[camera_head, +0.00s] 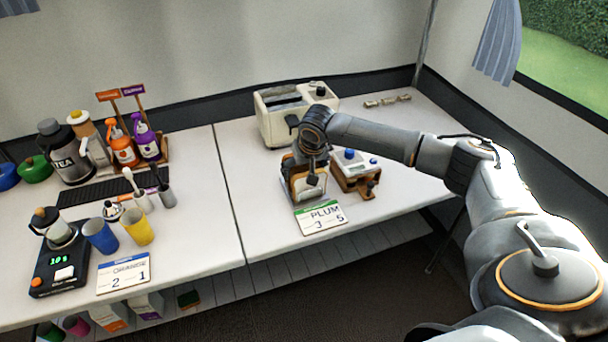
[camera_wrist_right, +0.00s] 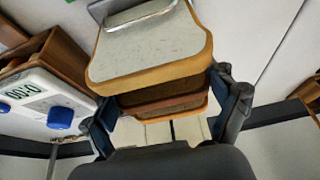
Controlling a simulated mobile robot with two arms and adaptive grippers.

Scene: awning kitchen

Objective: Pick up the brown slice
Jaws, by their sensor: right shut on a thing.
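My right gripper (camera_head: 307,168) points down at a rack of upright slices behind the PLUM card. In the right wrist view its two fingers (camera_wrist_right: 166,102) are on either side of the brown slice (camera_wrist_right: 168,104), shut on it. A pale slice with an orange-tan edge (camera_wrist_right: 150,55) stands in front of the brown one and hides much of it. The pale face (camera_head: 309,187) also shows in the head view, below the gripper. I cannot tell whether the brown slice is clear of the rack. My left gripper is not in view.
A cream toaster (camera_head: 266,124) stands behind the gripper. A scale with a blue knob (camera_head: 352,165) is close on its right. The PLUM card (camera_head: 321,217) lies in front. The right table's far right is mostly clear.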

